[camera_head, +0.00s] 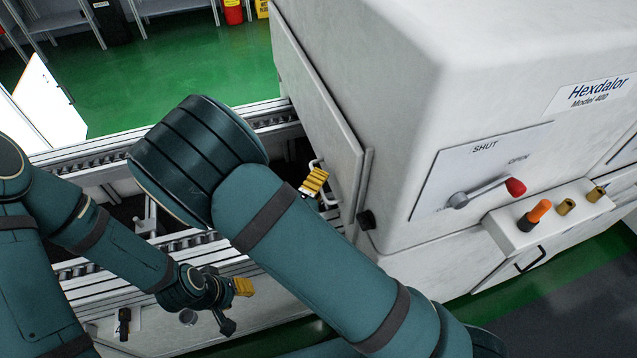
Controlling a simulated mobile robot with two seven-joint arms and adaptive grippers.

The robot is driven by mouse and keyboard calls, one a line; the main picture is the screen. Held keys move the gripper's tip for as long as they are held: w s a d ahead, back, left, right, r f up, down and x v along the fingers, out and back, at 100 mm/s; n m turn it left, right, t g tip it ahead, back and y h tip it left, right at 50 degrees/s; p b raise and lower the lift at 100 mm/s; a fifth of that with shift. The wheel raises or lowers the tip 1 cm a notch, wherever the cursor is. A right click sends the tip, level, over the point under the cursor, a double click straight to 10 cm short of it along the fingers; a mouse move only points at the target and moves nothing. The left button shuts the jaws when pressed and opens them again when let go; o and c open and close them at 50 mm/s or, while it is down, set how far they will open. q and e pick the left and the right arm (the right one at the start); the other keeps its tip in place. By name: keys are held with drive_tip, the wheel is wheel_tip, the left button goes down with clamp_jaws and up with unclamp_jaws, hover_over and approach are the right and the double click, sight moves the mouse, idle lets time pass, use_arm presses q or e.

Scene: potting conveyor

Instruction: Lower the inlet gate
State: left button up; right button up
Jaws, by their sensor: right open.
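The inlet gate (318,110) appears to be the flat white panel on the left side of the white machine. A pale handle (316,165) sticks out near its lower end. My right gripper (315,182) has yellow finger pads at this handle and is open. They overlap the handle in the picture; I cannot tell if they touch it. My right arm hides the rest of this gripper. My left gripper (241,287), with a yellow pad, is low over the conveyor's front side, away from the gate. Its finger opening is not clear.
The machine (370,60) has a lever with a red knob (515,187), pointing right below the OPEN label. An orange knob (540,210) and brass-coloured knobs sit on a ledge. The conveyor rail (275,117) runs left from the machine.

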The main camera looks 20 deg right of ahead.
drive_tip(key=shift+w+d, duration=0.3)
clamp_jaws()
drive_tip(key=shift+f, duration=0.1)
